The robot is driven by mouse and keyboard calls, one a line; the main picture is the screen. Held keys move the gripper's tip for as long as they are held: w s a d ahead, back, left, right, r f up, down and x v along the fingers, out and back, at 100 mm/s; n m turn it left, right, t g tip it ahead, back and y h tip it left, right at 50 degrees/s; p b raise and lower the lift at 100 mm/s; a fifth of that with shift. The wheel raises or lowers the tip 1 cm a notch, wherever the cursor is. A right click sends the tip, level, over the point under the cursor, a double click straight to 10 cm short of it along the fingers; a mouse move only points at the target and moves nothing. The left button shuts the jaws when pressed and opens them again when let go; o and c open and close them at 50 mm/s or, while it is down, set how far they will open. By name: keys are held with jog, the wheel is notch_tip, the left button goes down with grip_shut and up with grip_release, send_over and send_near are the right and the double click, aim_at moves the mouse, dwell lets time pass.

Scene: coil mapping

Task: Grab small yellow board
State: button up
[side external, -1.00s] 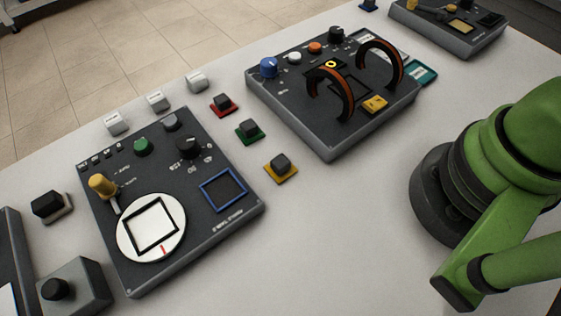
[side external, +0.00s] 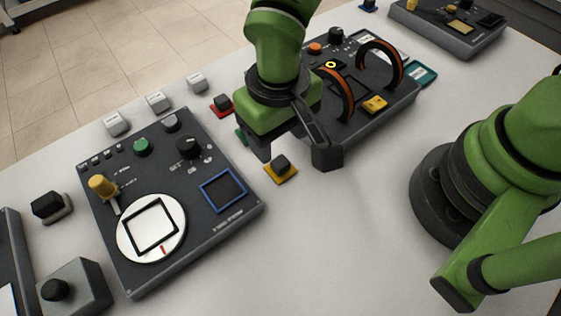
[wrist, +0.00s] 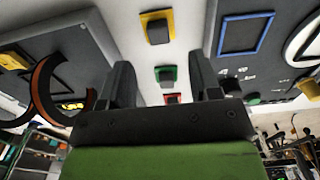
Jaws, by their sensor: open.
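The small yellow board (side external: 291,176) lies flat on the white table with a black block on top. It also shows in the wrist view (wrist: 144,21), upper middle, a little beyond the fingertips. My gripper (side external: 293,150) is open and empty, hanging over the row of small boards just by the yellow one. In the wrist view my gripper (wrist: 162,76) has its two dark fingers apart, with the yellow board roughly in line with the space between them. I cannot tell the exact height of the fingertips above the table.
The green board (side external: 240,136) is mostly hidden behind my gripper; the red board (side external: 222,104) lies beyond. A dark panel with a white dial (side external: 176,248) stands left. A panel with two orange-black rings (side external: 394,60) stands close on the right. The table front (side external: 300,250) is clear.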

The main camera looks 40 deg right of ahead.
aim_at(282, 163)
jog(key=f, duration=0.6)
jog(key=shift+s+d+f, duration=0.1)
jog(key=shift+s+f, duration=0.1)
jog(key=shift+f, duration=0.1)
jog(key=c, duration=1)
